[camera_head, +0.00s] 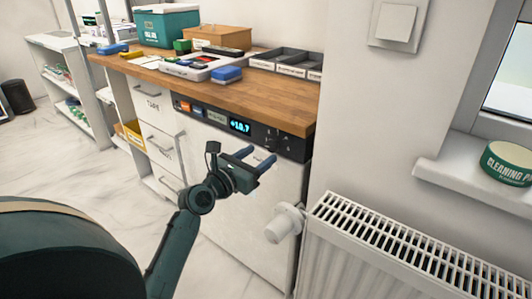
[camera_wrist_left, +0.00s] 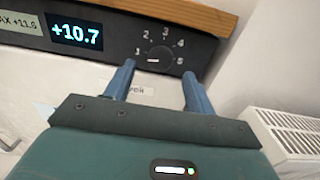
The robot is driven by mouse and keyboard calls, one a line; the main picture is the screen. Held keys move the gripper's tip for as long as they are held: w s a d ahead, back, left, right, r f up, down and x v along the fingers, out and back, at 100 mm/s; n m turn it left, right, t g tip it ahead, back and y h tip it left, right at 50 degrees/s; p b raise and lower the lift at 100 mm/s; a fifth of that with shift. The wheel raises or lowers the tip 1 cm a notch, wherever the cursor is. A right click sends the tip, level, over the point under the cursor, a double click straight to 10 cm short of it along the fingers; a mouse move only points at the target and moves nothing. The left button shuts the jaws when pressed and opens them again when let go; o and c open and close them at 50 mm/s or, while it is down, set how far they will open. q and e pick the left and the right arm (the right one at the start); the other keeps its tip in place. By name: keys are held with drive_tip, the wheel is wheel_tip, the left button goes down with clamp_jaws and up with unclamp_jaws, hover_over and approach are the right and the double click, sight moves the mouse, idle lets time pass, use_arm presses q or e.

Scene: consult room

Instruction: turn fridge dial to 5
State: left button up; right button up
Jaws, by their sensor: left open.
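The fridge dial (camera_wrist_left: 160,58) is a dark round knob on the black control strip, with numbers 1 to 5 around it. Its white mark lies on the knob's left side, pointing nearest to 1. My left gripper (camera_head: 256,157) is open in front of the fridge (camera_head: 238,215), just below the strip. In the left wrist view its two blue fingers (camera_wrist_left: 159,72) point at the strip, below the dial and to either side of it, with nothing between them. Whether a finger touches the panel cannot be told. My right gripper is not in view.
The lit display (camera_head: 240,127) reads +10.7. A wooden worktop (camera_head: 270,100) overhangs the strip and holds trays and boxes. A white radiator (camera_head: 385,245) with a valve knob (camera_head: 284,223) stands to the right. Drawers (camera_head: 160,135) are to the left.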

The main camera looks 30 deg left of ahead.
sight(270, 148)
use_arm(q)
drive_tip(key=shift+w+d, duration=0.15)
drive_tip(key=shift+w, duration=1.75)
drive_tip(key=shift+c, duration=0.4)
drive_tip(key=c, duration=0.9)
